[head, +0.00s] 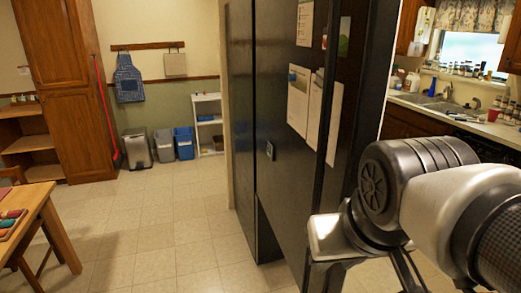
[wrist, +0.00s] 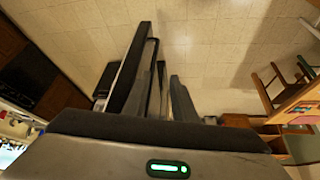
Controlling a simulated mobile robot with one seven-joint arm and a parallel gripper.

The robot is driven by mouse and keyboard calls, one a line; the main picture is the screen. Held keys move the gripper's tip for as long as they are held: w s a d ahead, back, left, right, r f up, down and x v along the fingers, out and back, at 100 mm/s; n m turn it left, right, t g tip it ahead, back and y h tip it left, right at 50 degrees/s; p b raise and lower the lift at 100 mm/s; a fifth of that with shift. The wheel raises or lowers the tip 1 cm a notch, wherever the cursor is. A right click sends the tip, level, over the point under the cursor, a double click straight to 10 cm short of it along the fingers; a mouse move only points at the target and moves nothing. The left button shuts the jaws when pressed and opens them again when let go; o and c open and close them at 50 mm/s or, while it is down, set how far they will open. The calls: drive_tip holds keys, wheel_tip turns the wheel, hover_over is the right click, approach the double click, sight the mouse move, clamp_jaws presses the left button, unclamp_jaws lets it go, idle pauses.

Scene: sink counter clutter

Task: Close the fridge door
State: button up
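The black fridge (head: 285,195) stands tall in the middle of the head view, with papers (head: 299,100) on its dark surface. Vertical seams and edges run down it. I cannot tell how far its door stands open. My gripper (head: 328,240) is in front of the fridge at the lower right, and its fingertips are hidden or cut off there. In the wrist view, the gripper body with a green light fills the bottom, and long dark upright shapes (wrist: 128,72) rise beyond it over the floor. I cannot tell fingers from fridge parts there. No contact can be made out.
A wooden table (head: 38,215) stands at the left. Bins (head: 184,143) and a white shelf (head: 208,122) are by the back wall. A sink counter (head: 440,105) is at the right behind the fridge. The tiled floor (head: 150,225) left of the fridge is clear.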

drive_tip(key=shift+n+h, duration=0.8)
drive_tip(key=w+b, duration=0.1)
drive_tip(key=w+a+b, duration=0.1)
drive_tip(key=w, duration=0.1)
drive_tip(key=w+f+b, duration=0.1)
drive_tip(key=w, duration=0.1)
drive_tip(key=shift+a+f+b, duration=0.1)
drive_tip(key=shift+a+b, duration=0.3)
clamp_jaws()
drive_tip(key=w+a+r+n+t+h+b, duration=0.1)
drive_tip(key=w+a+n+h+b, duration=0.15)
drive_tip(key=w+a, duration=0.45)
drive_tip(key=w+d+f, duration=0.7)
drive_tip(key=d, duration=0.1)
drive_tip(key=shift+w+m+y+b, duration=0.3)
drive_tip(key=shift+m+y+b, duration=0.1)
drive_tip(key=shift+m+y, duration=0.05)
drive_tip(key=shift+d, duration=0.1)
